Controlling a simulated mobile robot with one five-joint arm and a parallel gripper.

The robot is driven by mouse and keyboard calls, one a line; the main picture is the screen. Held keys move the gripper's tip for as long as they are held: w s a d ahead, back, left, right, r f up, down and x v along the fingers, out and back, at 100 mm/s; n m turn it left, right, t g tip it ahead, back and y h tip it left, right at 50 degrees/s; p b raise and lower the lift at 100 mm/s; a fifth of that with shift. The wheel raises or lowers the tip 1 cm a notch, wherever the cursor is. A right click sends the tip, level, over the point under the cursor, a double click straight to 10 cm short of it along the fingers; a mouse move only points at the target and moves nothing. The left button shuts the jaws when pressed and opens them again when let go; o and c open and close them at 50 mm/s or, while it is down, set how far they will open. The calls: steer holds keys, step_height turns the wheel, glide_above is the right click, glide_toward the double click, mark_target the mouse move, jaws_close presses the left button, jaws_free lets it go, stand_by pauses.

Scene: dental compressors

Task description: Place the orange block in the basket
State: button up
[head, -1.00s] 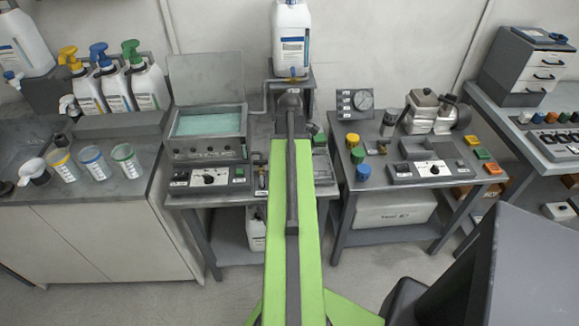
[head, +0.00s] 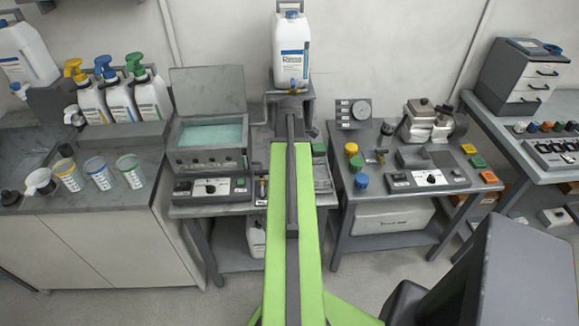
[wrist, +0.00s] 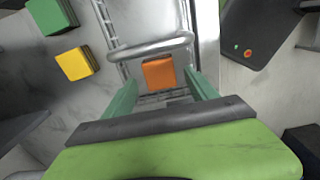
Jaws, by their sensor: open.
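In the wrist view the orange block (wrist: 158,75) lies below and between the fingertips of my gripper (wrist: 161,80). The two green fingers are apart, and I see no clear contact with the block. A grey wire frame with a curved bar (wrist: 150,46), probably the basket, surrounds the block's area. The block appears to be within the wire frame, but its depth is hard to tell. In the head view my green arm reaches to the middle bench and hides its tip and what lies under it.
A yellow block (wrist: 75,64) and a green block (wrist: 50,15) lie to the left in the wrist view. In the head view, a teal-filled bath (head: 212,135) stands left of my arm. Coloured pots and an orange piece (head: 490,177) are on the right bench. A white bottle (head: 292,52) stands behind.

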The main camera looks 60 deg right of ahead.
step_height(320, 180, up, 8)
steer(key=p, duration=0.7)
steer(key=shift+r, duration=0.25)
